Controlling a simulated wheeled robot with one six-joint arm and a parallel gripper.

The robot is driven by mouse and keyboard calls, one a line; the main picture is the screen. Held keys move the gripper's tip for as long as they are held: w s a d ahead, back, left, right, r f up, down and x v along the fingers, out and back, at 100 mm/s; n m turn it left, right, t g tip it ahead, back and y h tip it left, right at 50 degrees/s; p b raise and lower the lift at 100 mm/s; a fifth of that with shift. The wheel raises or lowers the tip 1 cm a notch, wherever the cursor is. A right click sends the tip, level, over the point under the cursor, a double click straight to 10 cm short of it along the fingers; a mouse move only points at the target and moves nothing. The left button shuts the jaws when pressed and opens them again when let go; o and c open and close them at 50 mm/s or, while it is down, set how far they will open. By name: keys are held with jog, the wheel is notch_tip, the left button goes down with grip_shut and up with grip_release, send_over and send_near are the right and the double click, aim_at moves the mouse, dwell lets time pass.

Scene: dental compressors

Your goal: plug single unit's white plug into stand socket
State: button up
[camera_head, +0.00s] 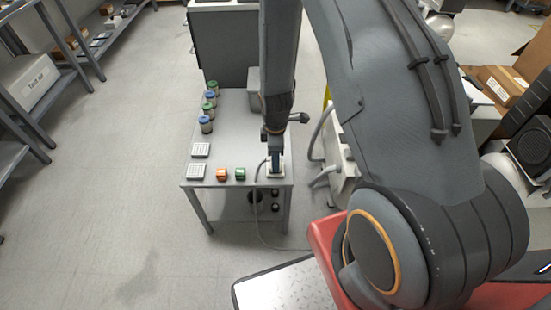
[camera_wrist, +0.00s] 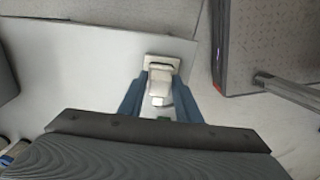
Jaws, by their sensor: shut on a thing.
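The white plug (camera_wrist: 160,88) is between the two blue fingers of my gripper (camera_wrist: 160,98) in the wrist view, and my gripper is shut on it. The plug is right at the pale stand socket (camera_wrist: 162,62). They look in contact, but I cannot tell how deep the plug sits. In the head view my gripper (camera_head: 275,163) points down over the front right corner of the grey stand (camera_head: 222,130). The socket (camera_head: 275,172) shows under the fingers there, and the plug is mostly hidden. A thin cable (camera_head: 258,168) runs beside the gripper and down past the stand's edge.
White hoses and equipment (camera_head: 340,165) are close on the right. Open floor lies left of the stand.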

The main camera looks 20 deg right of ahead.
jog(key=shift+f, duration=0.25)
dwell(0.3)
jog(key=o, duration=1.6)
jog(key=shift+o, duration=0.2)
jog(key=shift+r, duration=0.1)
jog(key=shift+r+p, duration=2.7)
jog(key=shift+r, duration=0.75)
jog(key=s+r+m+p, duration=0.1)
jog(key=s+r+m, duration=0.4)
jog(key=r, duration=0.5)
jog(key=s+r+m+p, duration=0.1)
jog(key=s+r+m, duration=0.3)
jog(key=r, duration=0.5)
jog(key=s+r+m+p, duration=0.1)
jog(key=s+r+m, duration=0.4)
jog(key=s+r, duration=0.3)
notch_tip(320, 180, up, 3)
jog(key=shift+s+a+f+m, duration=0.15)
jog(key=shift+m, duration=0.15)
